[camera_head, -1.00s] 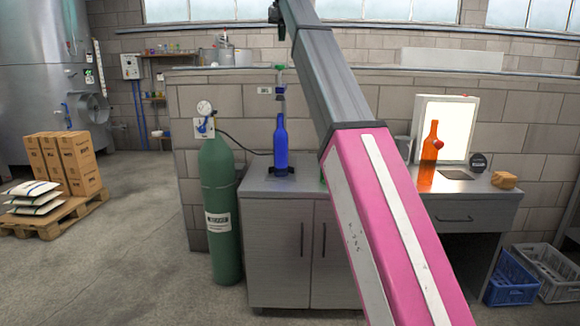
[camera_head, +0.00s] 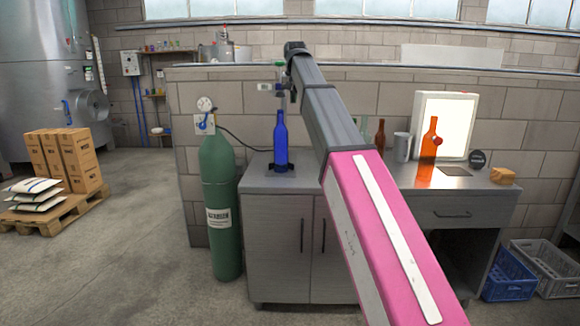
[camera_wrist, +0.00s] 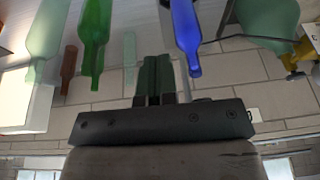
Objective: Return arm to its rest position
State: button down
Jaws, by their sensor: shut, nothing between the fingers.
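My arm reaches up and away across the middle of the head view, with its far end high near the wall top. My gripper (camera_wrist: 160,62) shows in the wrist view, its two dark fingers together and empty. The blue bottle (camera_head: 281,143) stands upright in a dark holder on the cabinet top, below a filling fixture with a green part (camera_head: 280,66). It also shows upside down in the wrist view (camera_wrist: 184,35), right of the fingers and apart from them. In the head view I cannot make out the fingers.
An orange bottle (camera_head: 429,152) stands before a lit panel (camera_head: 458,120). A green gas cylinder (camera_head: 220,200) stands left of the cabinet (camera_head: 276,245).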

jog(key=s+d+f+g, duration=0.1)
jog(key=s+d+f, duration=0.2)
jog(key=f, duration=0.9)
jog(key=s+d+f, duration=0.4)
jog(key=f, duration=0.9)
jog(key=s+d+f+g, duration=0.1)
jog(key=s+d+f, duration=0.2)
jog(key=f, duration=0.9)
jog(key=s+d+f, duration=0.3)
jog(key=s+f, duration=0.8)
jog(key=f, duration=0.1)
jog(key=s+d+f+g, duration=0.1)
jog(key=s+d+f, duration=0.3)
jog(key=s+f, duration=0.7)
jog(key=shift+s+d+f+g, duration=0.3)
jog(key=shift+s+f, duration=0.1)
jog(key=shift+s, duration=0.15)
